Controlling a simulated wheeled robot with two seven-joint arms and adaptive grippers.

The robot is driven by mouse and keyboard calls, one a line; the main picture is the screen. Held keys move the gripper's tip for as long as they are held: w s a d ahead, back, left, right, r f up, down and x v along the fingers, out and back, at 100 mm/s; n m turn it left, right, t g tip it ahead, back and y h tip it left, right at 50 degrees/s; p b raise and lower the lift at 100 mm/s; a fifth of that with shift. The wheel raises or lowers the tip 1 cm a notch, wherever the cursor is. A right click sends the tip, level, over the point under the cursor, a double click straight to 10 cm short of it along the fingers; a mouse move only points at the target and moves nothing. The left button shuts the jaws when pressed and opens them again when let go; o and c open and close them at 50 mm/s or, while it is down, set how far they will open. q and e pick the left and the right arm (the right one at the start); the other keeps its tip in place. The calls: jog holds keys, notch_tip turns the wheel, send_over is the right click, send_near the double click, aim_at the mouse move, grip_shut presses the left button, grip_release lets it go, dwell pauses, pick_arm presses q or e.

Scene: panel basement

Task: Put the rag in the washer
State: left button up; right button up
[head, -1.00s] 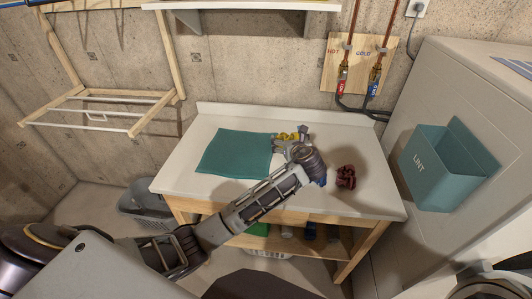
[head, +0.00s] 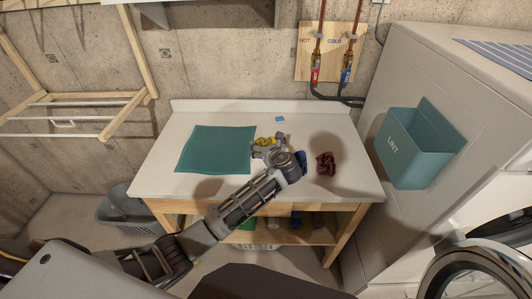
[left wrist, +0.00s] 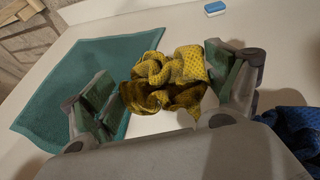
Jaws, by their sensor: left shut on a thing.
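The yellow patterned rag (head: 265,142) is crumpled and held by my left gripper (head: 263,149), above or at the white table top. In the left wrist view the yellow rag (left wrist: 165,80) fills the space between the two green-padded fingers (left wrist: 163,92), which press on it from both sides. At the bottom right edge of the head view stands a white front-loading machine with its round glass door (head: 470,275) swung open. I cannot tell whether it is the washer; its drum is mostly out of view. My right gripper is not in view.
A teal cloth (head: 217,150) lies flat on the white table (head: 160,175). A maroon crumpled cloth (head: 326,163) and a blue cloth (left wrist: 295,130) lie right of the gripper. A small light-blue block (head: 280,119) lies behind it. A teal lint bin (head: 408,150) juts from the white cabinet.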

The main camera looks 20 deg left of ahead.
pick_arm(q)
jog(key=shift+f, duration=0.1)
jog(key=shift+f, duration=1.8)
jog(key=o, duration=0.6)
jog(key=shift+f, duration=0.1)
jog(key=shift+v, duration=6.05)
